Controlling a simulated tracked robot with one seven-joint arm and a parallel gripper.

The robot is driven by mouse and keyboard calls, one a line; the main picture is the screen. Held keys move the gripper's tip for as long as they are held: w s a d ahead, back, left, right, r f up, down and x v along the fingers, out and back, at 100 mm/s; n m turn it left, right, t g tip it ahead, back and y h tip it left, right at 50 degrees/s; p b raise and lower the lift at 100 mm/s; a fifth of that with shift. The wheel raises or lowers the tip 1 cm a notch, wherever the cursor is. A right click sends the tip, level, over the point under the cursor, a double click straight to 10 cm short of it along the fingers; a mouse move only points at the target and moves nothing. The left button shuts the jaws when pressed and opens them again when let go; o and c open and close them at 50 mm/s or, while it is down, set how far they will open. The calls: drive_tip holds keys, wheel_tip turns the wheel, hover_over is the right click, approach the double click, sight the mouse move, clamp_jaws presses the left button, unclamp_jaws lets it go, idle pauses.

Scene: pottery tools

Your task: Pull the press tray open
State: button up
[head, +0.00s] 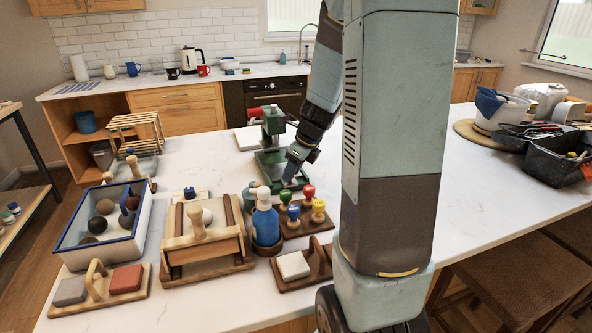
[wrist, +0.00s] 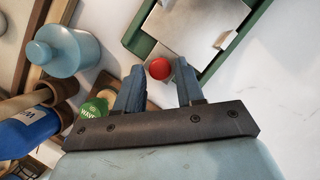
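The green press (head: 272,125) stands on the white counter, with its green base tray (head: 268,158) low at its front. In the wrist view the tray appears as a green frame (wrist: 230,50) around a pale metal plate (wrist: 195,25). A round red knob (wrist: 159,68) sits at the frame's near edge. My gripper (wrist: 160,72) is open, with one blue finger on each side of the knob and a small gap visible at both sides. In the head view my gripper (head: 292,168) is over the front of the press, and the knob is hidden there.
Stamps with coloured knobs (head: 308,192) stand on a wooden board close in front of my gripper. A blue bottle (head: 265,218) and a wooden press box (head: 200,240) stand left of them. A dark toolbox (head: 555,155) is far right. Counter right of the press looks clear.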

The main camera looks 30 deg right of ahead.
drive_tip(key=v, duration=1.3)
drive_tip(key=shift+s+r, duration=0.15)
drive_tip(key=shift+r, duration=0.15)
drive_tip(key=shift+d, duration=0.1)
drive_tip(key=s+a+r+n+h, duration=0.1)
drive_tip(key=s+a+n, duration=0.3)
drive_tip(key=n, duration=0.5)
drive_tip(key=s+a+r+n+t, duration=0.1)
drive_tip(key=s+a+r+n, duration=0.1)
drive_tip(key=s+a+n, duration=0.3)
drive_tip(key=s+a+r+n+t+h, duration=0.1)
drive_tip(key=s+a+n, duration=0.3)
drive_tip(key=s+n, duration=0.4)
drive_tip(key=r+n, duration=0.1)
drive_tip(key=n, duration=0.5)
drive_tip(key=shift+s+a+n+h, duration=0.3)
drive_tip(key=shift+s+a+n, duration=0.05)
drive_tip(key=shift+s+n, duration=0.05)
